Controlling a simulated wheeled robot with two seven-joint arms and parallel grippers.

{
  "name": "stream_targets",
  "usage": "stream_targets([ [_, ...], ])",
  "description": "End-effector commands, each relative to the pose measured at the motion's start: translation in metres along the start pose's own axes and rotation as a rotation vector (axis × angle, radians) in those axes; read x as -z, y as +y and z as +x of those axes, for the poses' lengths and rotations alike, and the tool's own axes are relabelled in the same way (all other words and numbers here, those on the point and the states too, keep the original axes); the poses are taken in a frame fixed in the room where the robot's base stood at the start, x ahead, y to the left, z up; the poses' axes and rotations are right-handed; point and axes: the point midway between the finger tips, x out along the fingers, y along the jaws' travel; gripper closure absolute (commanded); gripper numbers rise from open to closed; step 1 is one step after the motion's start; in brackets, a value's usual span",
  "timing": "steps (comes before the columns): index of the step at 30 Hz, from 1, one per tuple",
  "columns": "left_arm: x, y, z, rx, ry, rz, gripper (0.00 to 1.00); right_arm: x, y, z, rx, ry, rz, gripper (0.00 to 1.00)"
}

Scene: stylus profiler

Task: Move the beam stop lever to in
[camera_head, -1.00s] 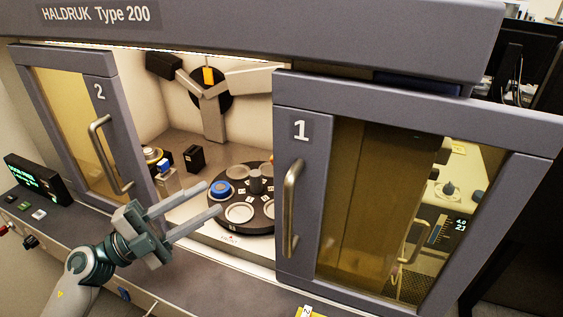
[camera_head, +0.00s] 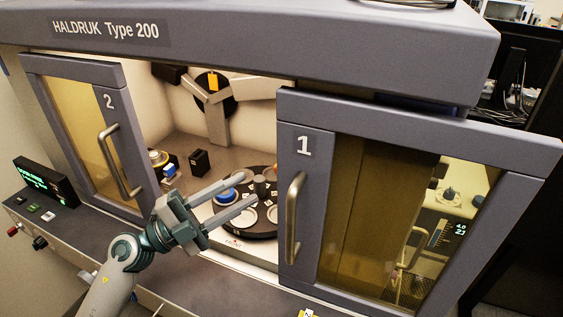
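No part is clearly labelled as the beam stop lever, so I cannot tell for certain which it is. An orange-yellow tab (camera_head: 213,82) stands upright on a black disc at the chamber's back wall. A small blue-topped part (camera_head: 169,171) sits at the chamber's left, beside a black block (camera_head: 200,162). My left gripper (camera_head: 250,189) is open and empty, its two fingers reaching through the gap between the doors. The fingers overlap the dark round sample table (camera_head: 262,228) in the picture; I cannot tell whether they touch it. My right gripper is not in view.
Door 1 (camera_head: 303,120) with its handle (camera_head: 293,215) stands right of the opening; door 2 (camera_head: 113,150) with its handle (camera_head: 118,160) stands left. A blue-ringed dish (camera_head: 224,196) lies on the round table. A display (camera_head: 42,180) stands at far left.

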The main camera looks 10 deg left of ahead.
Motion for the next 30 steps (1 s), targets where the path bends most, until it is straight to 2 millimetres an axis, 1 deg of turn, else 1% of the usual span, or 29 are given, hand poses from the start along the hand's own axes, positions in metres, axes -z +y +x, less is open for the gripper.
stream_targets([
  [1, 0.002, -0.006, 0.012, 0.004, 0.002, 0.001, 0.66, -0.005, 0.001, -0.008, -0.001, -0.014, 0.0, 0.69],
  [3, 0.002, -0.006, 0.025, 0.004, 0.002, 0.0, 0.66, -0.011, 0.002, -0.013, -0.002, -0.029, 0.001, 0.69],
  [9, 0.002, -0.005, 0.06, 0.005, 0.001, -0.002, 0.66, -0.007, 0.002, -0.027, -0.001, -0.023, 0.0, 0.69],
  [15, 0.001, -0.004, 0.088, 0.003, 0.0, 0.0, 0.66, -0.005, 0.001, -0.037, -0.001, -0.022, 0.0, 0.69],
  [21, 0.001, -0.002, 0.102, 0.001, 0.001, 0.0, 0.66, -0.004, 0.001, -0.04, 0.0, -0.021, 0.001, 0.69],
  [30, 0.0, -0.001, 0.104, 0.001, 0.0, 0.0, 0.66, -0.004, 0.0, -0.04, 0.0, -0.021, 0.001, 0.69],
])
